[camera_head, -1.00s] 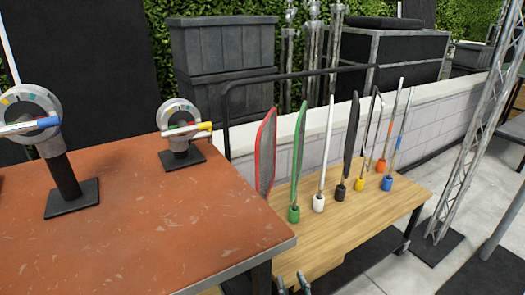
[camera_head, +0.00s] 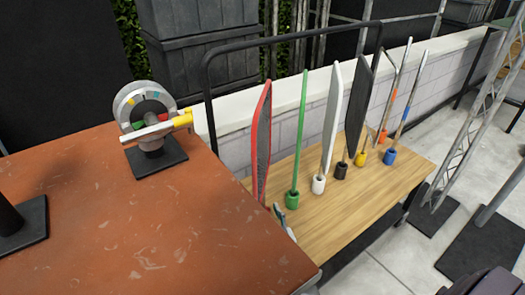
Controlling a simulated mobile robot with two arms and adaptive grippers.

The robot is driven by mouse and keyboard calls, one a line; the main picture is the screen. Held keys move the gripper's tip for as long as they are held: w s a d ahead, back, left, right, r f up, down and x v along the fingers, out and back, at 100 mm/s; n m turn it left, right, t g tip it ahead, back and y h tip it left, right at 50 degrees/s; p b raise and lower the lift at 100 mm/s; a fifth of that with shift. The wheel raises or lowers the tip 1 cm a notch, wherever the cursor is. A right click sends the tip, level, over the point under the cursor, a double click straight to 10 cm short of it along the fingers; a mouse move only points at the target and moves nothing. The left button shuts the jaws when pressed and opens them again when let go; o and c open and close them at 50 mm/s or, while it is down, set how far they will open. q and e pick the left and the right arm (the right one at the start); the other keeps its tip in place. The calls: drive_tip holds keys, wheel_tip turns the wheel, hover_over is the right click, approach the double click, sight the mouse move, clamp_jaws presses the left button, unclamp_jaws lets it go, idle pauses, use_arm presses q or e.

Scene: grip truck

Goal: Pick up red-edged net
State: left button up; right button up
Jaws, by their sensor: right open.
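The red-edged net (camera_head: 262,140) stands upright at the left end of the wooden cart top, with a dark mesh inside a red rim. Its lower end is hidden behind the corner of the red-brown table. My right gripper (camera_head: 283,216) shows small and only in part beside that table corner, just right of and below the net's lower part. It is open, and I see nothing between its fingers. In the picture it lies close to the net, but I cannot tell whether they touch. My left gripper is out of view.
Right of the red-edged net, several tools stand in coloured holders: green (camera_head: 292,199), white (camera_head: 318,184), black (camera_head: 341,171), yellow, orange and blue. The red-brown table (camera_head: 150,235) fills the left front. A black rail (camera_head: 290,38) rises behind the cart (camera_head: 335,215). A metal truss stands right.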

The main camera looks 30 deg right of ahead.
sight(264, 196)
drive_tip(key=w, duration=0.2)
drive_tip(key=w+d+b, duration=0.1)
drive_tip(key=w, duration=0.1)
drive_tip(key=w+d, duration=0.1)
drive_tip(key=w, duration=0.1)
drive_tip(key=shift+w+f+b, duration=0.15)
drive_tip(key=shift+w+b, duration=0.15)
drive_tip(key=shift+w, duration=0.35)
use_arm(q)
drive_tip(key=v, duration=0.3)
use_arm(e)
clamp_jaws()
